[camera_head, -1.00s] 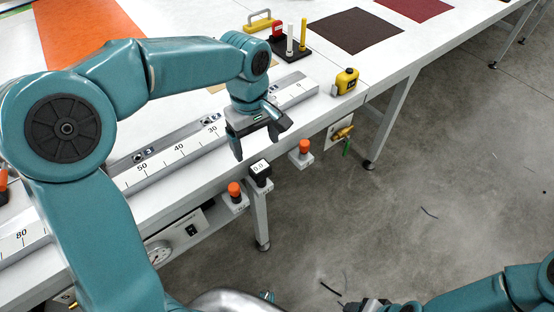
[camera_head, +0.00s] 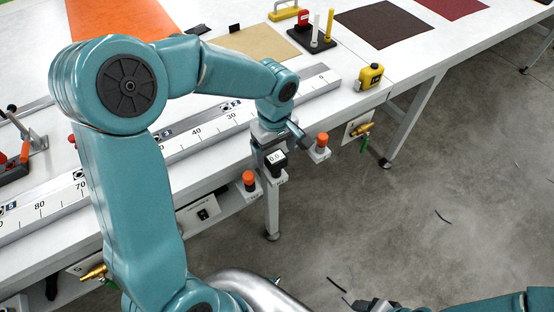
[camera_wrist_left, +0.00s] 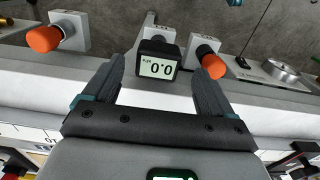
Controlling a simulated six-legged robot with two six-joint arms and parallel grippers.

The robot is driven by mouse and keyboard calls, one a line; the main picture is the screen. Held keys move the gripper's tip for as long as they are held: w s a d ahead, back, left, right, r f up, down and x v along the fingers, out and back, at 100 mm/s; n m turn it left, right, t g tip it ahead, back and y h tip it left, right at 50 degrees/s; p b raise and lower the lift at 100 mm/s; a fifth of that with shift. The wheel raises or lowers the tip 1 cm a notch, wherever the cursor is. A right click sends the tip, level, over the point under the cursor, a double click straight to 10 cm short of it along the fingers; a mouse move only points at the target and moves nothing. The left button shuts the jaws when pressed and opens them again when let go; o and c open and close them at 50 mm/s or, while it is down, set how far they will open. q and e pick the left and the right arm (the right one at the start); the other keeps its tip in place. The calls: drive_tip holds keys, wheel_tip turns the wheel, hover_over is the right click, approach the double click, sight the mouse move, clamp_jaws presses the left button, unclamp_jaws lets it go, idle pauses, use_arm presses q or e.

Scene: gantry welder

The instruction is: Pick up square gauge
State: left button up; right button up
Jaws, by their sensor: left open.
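The square gauge is a small black block with a pale display reading 0.0. In the head view it (camera_head: 276,158) sits at the table's front edge, just below my left gripper (camera_head: 281,147). In the left wrist view the gauge (camera_wrist_left: 158,66) shows beyond and between the fingertips of my open left gripper (camera_wrist_left: 158,72). The gripper holds nothing, and I cannot tell whether a finger touches the gauge. My right gripper (camera_head: 370,304) is low at the bottom edge of the head view, partly cut off, and its jaws are unclear.
Orange knobs (camera_head: 249,178) (camera_head: 322,140) flank the gauge on the table's front side. A long ruled rail (camera_head: 205,132) runs along the front. A yellow tape measure (camera_head: 370,76) stands to the right. Open floor (camera_head: 430,200) lies in front of the table.

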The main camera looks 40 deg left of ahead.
sight(276, 156)
use_arm(q)
wheel_tip(276, 156, down, 4)
drive_tip(key=shift+w+f, duration=0.1)
drive_tip(key=shift+w+d+f, duration=0.1)
drive_tip(key=shift+f, duration=0.1)
drive_tip(key=shift+c, duration=1.2)
drive_tip(key=c, duration=0.8)
drive_tip(key=shift+c, duration=0.2)
